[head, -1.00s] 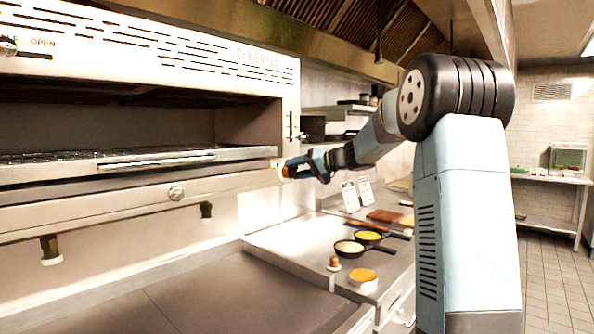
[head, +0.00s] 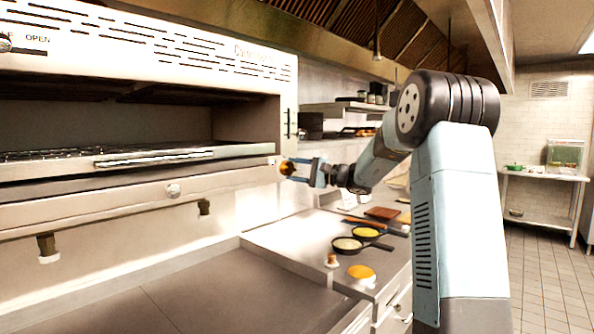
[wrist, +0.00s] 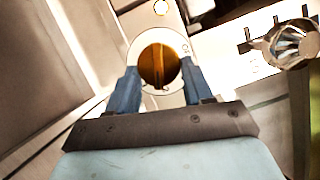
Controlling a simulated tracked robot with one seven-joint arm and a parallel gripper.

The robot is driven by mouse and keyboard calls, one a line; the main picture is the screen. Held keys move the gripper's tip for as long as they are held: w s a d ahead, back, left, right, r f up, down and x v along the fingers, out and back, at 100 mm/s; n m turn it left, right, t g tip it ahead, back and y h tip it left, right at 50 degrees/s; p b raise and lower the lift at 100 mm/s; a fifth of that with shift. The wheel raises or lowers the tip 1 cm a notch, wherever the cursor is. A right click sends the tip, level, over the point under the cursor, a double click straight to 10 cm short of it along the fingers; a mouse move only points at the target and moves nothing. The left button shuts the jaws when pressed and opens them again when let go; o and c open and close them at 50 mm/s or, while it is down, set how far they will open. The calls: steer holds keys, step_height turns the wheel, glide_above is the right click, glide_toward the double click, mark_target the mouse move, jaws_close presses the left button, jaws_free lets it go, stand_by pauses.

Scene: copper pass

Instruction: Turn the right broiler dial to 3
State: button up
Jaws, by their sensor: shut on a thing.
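The right broiler dial (wrist: 158,66) is a round orange-brown knob on a white marked ring, at the right end of the broiler front. In the head view it is a small orange spot (head: 287,168) at the broiler's right corner. My gripper (wrist: 159,84) is shut on the dial, with one blue finger on each side of it. In the head view my gripper (head: 294,169) reaches in from the right. A dark line runs nearly upright across the dial face in the wrist view.
The broiler (head: 150,60) fills the left, with a rack and handle. A metal knob (wrist: 292,46) lies right of the dial in the wrist view. Below are a steel counter (head: 295,240), two small pans (head: 347,245) and an orange-topped item (head: 361,273). Floor at right is clear.

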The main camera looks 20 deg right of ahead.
steer(key=m+t, duration=0.1)
steer(key=m, duration=0.2)
steer(key=f+m+t, duration=0.1)
steer(key=m, duration=0.2)
steer(key=shift+s+a, duration=0.1)
steer(key=m+t, duration=0.2)
steer(key=m, duration=0.2)
steer(key=shift+a+f, duration=0.15)
steer(key=shift+m+t, duration=0.3)
steer(key=shift+m, duration=0.3)
steer(key=shift+a, duration=0.1)
steer(key=shift+r, duration=0.25)
steer(key=o, duration=1)
steer(key=shift+f, duration=0.1)
steer(key=shift+o, duration=0.2)
steer(key=v, duration=1.4)
